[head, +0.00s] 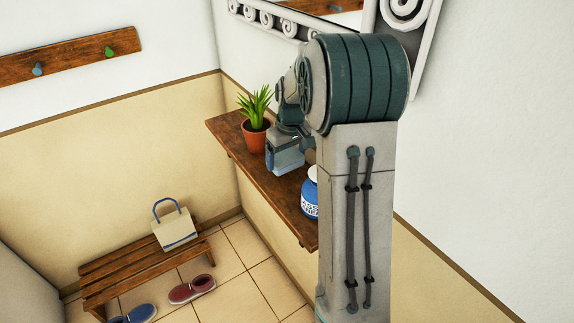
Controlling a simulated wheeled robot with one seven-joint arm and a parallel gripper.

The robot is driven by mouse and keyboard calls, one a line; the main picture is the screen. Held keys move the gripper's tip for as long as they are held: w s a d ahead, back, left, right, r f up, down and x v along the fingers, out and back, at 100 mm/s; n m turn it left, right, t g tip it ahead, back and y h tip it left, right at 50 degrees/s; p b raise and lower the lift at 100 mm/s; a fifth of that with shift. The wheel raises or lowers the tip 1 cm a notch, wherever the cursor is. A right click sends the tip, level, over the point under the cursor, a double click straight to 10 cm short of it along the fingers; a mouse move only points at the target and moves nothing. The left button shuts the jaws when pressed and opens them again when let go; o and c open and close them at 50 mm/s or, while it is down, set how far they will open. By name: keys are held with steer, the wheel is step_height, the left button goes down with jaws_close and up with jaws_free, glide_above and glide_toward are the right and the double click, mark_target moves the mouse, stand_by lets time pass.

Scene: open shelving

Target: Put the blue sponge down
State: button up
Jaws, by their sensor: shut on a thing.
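My gripper (285,158) is low over the wooden wall shelf (232,140), between the potted plant and the blue jar. It is shut on the blue sponge, but the sponge cannot be clearly made out from the blue-grey hand in this view. The fingertips are small and partly hidden by my arm. I cannot tell whether the sponge touches the shelf.
A plant in a terracotta pot (254,137) stands left of my gripper. A blue jar with a white label (311,194) stands to the right, partly behind my arm. A slatted bench (130,272) with a bag (175,229) is below, with shoes (192,289) on the floor.

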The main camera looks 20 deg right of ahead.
mark_target(287, 158)
steer(key=shift+f, duration=1.8)
steer(key=shift+f, duration=0.1)
steer(key=o, duration=0.7)
steer(key=r, duration=0.4)
steer(key=s+r, duration=0.1)
steer(key=r, duration=0.7)
steer(key=shift+s+d, duration=0.1)
steer(key=shift+s, duration=0.3)
steer(key=s+a, duration=0.4)
steer(key=s, duration=0.4)
steer(key=s+a+f+m+t, duration=0.1)
steer(key=s+a, duration=0.3)
steer(key=s, duration=0.4)
steer(key=s+a+m, duration=0.1)
steer(key=s+a, duration=0.2)
steer(key=s, duration=0.5)
steer(key=shift+s+a+f, duration=0.25)
steer(key=shift+s+a, duration=0.05)
steer(key=shift+a, duration=0.1)
